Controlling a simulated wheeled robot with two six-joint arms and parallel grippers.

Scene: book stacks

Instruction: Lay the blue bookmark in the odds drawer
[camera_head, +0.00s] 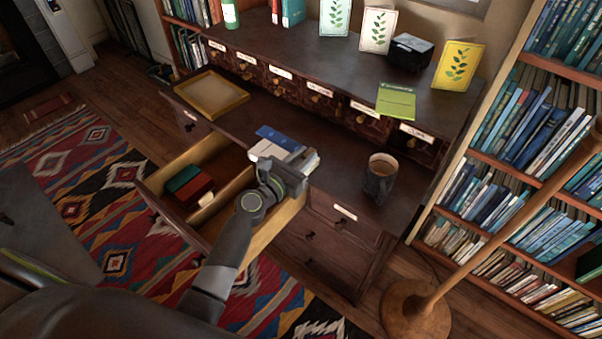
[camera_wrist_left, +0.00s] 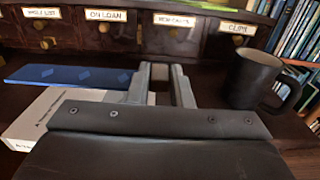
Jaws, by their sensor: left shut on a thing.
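The blue bookmark (camera_head: 278,137) is a flat strip with lighter diamonds, seen also in the left wrist view (camera_wrist_left: 70,77). It sticks out to the left of my left gripper (camera_head: 302,160), at the level of a white book (camera_head: 265,151) on the desk; I cannot tell whether it touches the book. My right gripper is out of view.
A dark mug (camera_head: 379,182) stands right of the gripper, also in the wrist view (camera_wrist_left: 252,80). An empty yellow tray (camera_head: 212,94) lies at the desk's left. Small labelled drawers (camera_head: 322,98) line the back. A lamp pole (camera_head: 500,225) and bookshelves stand at the right.

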